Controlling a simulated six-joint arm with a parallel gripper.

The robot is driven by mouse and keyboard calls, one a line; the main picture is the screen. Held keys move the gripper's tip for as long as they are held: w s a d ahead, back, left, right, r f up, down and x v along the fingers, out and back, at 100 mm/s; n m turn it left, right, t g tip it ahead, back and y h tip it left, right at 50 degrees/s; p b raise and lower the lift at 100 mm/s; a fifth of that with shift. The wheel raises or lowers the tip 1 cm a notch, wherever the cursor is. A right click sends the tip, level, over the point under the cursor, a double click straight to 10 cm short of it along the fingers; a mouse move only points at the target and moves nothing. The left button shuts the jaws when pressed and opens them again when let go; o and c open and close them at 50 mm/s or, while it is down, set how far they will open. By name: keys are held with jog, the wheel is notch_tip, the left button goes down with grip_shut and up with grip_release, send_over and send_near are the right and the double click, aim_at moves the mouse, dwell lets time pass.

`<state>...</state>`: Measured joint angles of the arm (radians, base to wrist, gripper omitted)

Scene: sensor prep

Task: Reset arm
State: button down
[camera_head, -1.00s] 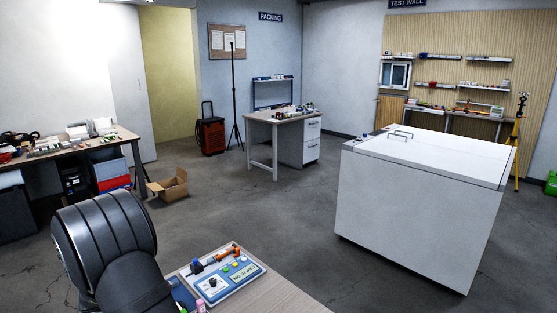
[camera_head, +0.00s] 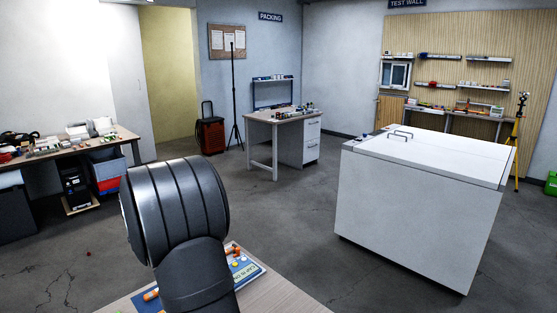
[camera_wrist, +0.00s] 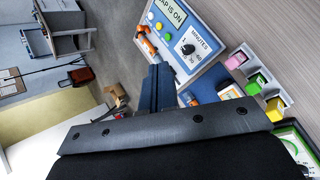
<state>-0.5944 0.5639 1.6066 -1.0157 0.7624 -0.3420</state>
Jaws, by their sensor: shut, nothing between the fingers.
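My gripper (camera_wrist: 158,72) shows in the wrist view as dark blue fingers held together, with nothing between them. Its tips are near the edge of a blue and white control panel (camera_wrist: 205,45), apparently above it; I cannot tell the gap. The panel has a lit display, a black dial marked in minutes and coloured buttons. In the head view my dark ribbed arm stands in front of the panel (camera_head: 248,273) and hides most of it. My gripper is not visible in the head view.
A cardboard box (camera_wrist: 116,97) lies on the floor. A large white chest (camera_head: 420,205) stands at right. The floor between is open.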

jog(key=s+d+r+m+g+h, duration=0.1)
jog(key=d+r+m, duration=0.35)
jog(key=d, duration=0.55)
jog(key=s+d+r+m+h, duration=0.15)
jog(key=d+r+m, duration=0.3)
jog(key=d, duration=0.65)
jog(key=s+d+r+m+g, duration=0.1)
jog(key=s+d+r+m, duration=0.15)
jog(key=d+r, duration=0.55)
jog(key=s+d+r+m, duration=0.3)
jog(key=s+d+m, duration=0.1)
jog(key=s+d, duration=0.3)
jog(key=s+d+r+m+h, duration=0.1)
jog(key=s+d+r+m, duration=0.2)
jog(key=s+d, duration=0.4)
jog(key=s+d+r+m+g+h, duration=0.1)
jog(key=s+d+r+m, duration=0.2)
jog(key=s+d+m, duration=0.3)
jog(key=shift+s+d+r, duration=0.2)
jog(key=shift+s+d, duration=0.4)
jog(key=shift+s, duration=0.2)
